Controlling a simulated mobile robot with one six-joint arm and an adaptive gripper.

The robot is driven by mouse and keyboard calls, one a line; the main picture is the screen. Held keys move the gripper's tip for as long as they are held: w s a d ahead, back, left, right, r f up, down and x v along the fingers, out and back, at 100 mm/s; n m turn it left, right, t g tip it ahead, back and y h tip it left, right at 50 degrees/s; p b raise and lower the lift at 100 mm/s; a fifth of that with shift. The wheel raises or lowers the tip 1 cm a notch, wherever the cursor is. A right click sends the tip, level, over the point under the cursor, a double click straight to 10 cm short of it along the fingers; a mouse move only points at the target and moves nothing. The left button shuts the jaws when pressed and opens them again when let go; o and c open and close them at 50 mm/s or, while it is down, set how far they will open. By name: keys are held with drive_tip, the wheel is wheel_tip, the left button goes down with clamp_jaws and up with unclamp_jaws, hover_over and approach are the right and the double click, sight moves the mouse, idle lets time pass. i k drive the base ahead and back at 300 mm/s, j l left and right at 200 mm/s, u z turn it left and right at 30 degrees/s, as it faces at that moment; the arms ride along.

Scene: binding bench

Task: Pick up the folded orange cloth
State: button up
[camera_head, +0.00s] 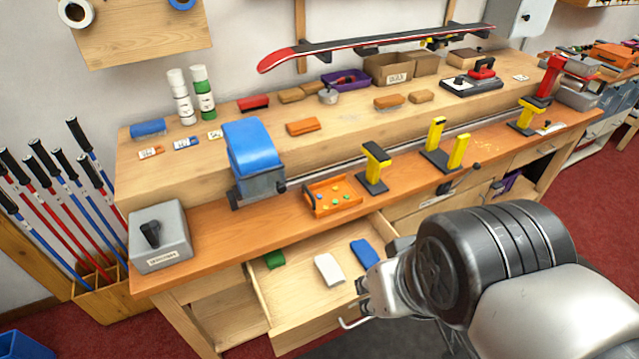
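My gripper (364,296) is at the front of the open drawer (300,310), near a pale curved bar (353,322) that looks like its handle. I cannot tell whether they touch or how far apart the fingers are. In the drawer lie a green folded cloth (274,259), a white one (329,269) and a blue one (364,253). No orange cloth shows in the visible part of the drawer; my arm hides its right end. An orange folded-looking piece (303,126) lies on the raised back shelf, but I cannot tell whether it is cloth.
A blue-topped vise (252,150), an orange tray with small coloured bits (334,195) and yellow-topped supports (375,165) stand on the bench. A grey switch box (160,238) is at the left end. Poles (75,190) stand at left.

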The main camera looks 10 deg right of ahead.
sight(310, 125)
drive_tip(key=i+l, duration=0.1)
drive_tip(key=l, duration=0.25)
drive_tip(key=i+l, duration=0.1)
drive_tip(key=l, duration=0.3)
drive_tip(key=i+l, duration=0.15)
drive_tip(key=l, duration=0.2)
drive_tip(key=i+l+u, duration=0.1)
drive_tip(key=l, duration=0.3)
drive_tip(key=i+l, duration=0.1)
drive_tip(key=l, duration=0.25)
drive_tip(key=i+l+u, duration=0.1)
drive_tip(key=i+l, duration=0.3)
drive_tip(key=i, duration=0.25)
drive_tip(key=i+l+u, duration=0.1)
drive_tip(key=i+l, duration=0.3)
drive_tip(key=i, duration=0.2)
